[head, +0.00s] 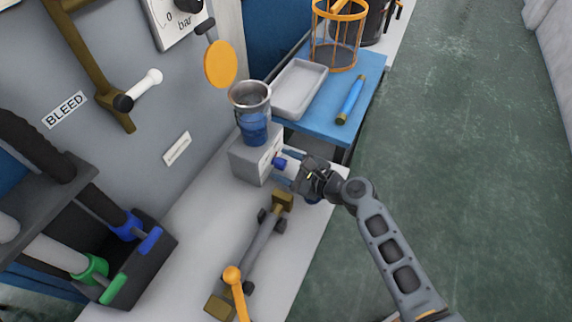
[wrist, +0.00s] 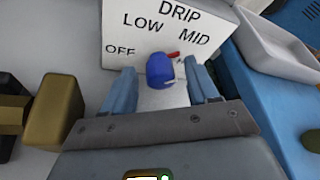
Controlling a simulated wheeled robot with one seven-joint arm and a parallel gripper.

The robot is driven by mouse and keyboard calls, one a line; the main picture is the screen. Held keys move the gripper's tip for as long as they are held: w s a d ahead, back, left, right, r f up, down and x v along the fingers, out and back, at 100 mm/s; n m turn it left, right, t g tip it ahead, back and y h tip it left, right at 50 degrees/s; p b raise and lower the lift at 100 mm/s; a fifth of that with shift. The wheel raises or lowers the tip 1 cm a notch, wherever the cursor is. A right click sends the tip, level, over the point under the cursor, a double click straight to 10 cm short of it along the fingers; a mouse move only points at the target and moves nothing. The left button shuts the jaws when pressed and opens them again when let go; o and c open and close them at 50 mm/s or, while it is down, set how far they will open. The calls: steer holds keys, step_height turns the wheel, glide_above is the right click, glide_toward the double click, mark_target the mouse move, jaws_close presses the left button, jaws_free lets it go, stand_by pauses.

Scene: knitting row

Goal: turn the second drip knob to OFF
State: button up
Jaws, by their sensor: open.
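A blue drip knob (wrist: 160,70) sits on the front face of a white box (head: 248,158) marked DRIP, with OFF, LOW and MID around it. A red pointer (wrist: 173,56) shows at the knob's upper right, on the MID side. The knob also shows in the head view (head: 280,162). My gripper (wrist: 163,88) is open, its two blue-grey fingers on either side of the knob with gaps between. I see only this one drip knob; which one counts as second I cannot tell.
A brass-ended pipe fitting (head: 258,245) lies in front on the bench. A blue table (head: 322,128) with a white tray (head: 300,88) is behind. Green floor is clear at right.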

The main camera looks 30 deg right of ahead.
steer(key=v, duration=0.8)
steer(key=shift+w, duration=0.1)
steer(key=shift+a, duration=0.1)
